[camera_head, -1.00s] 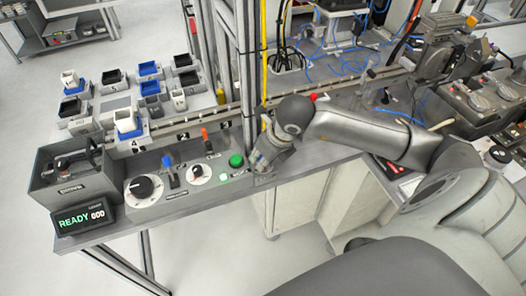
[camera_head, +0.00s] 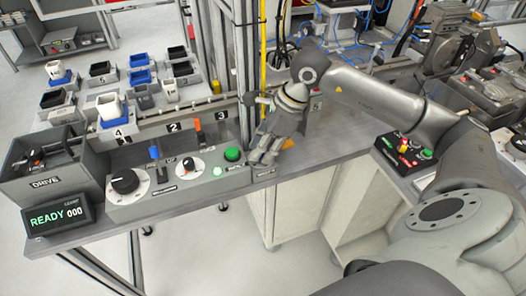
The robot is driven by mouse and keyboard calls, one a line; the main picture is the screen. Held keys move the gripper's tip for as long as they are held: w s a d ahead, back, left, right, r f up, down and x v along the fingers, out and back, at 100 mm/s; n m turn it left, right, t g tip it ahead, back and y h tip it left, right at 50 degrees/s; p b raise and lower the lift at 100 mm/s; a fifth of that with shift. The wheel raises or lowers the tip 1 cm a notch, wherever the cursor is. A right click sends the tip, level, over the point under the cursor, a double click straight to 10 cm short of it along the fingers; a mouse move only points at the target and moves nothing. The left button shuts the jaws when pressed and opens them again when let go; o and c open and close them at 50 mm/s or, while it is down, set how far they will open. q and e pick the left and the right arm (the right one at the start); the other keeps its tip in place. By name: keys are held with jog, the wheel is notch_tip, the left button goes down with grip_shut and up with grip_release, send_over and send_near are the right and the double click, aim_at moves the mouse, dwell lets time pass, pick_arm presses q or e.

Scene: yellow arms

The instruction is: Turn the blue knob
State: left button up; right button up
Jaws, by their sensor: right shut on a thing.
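My right gripper (camera_head: 262,158) points down at the panel's right end, just right of the green button (camera_head: 232,154). It is well right of the blue knob and apart from it. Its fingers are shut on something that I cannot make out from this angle. My left gripper is not in view.
An orange lever (camera_head: 198,132), a black dial (camera_head: 125,181) and a smaller dial (camera_head: 183,165) share the panel. A grey DRIVE box (camera_head: 45,180) stands at left. Small bins stand behind a rail.

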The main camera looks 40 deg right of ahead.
jog(key=shift+w+r+n, duration=0.1)
jog(key=shift+r+n, duration=0.05)
jog(key=shift+n, duration=0.35)
jog(key=o, duration=0.7)
jog(key=shift+d, duration=0.1)
jog(key=v, duration=1.2)
jog(key=shift+w, duration=0.25)
